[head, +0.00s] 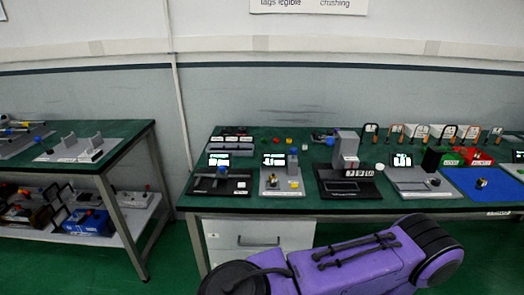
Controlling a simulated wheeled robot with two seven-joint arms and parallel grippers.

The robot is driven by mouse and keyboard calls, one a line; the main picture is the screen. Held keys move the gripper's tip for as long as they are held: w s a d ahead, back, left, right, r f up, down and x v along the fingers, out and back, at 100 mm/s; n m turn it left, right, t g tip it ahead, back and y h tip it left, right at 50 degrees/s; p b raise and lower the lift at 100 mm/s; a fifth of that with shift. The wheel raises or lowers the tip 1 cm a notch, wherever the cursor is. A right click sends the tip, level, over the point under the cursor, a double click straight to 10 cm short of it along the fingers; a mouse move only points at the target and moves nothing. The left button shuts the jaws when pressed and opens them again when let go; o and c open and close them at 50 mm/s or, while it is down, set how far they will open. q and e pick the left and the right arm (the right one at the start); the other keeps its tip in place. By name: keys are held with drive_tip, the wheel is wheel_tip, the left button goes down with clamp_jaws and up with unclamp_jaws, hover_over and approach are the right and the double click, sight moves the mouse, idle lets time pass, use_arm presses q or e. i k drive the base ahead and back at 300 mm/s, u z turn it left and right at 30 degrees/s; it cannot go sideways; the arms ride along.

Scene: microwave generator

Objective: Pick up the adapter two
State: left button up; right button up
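I cannot tell which object is adapter two; the parts are small and any labels on them are unreadable. A small round metallic part with a brass tint (481,183) sits on a blue mat (462,176) at the right of the green bench. Neither of my grippers is in view.
The green bench (258,203) holds several stations on plates, including a tall grey unit (345,148). Red and green bins (478,158) stand at its right, with a row of upright tagged loops behind. A second bench (110,158) with a loaded lower shelf is at left, across a gap.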

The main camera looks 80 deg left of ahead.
sight(273, 178)
drive_tip(key=u, duration=0.85)
drive_tip(key=i, duration=0.8)
drive_tip(key=u, duration=1)
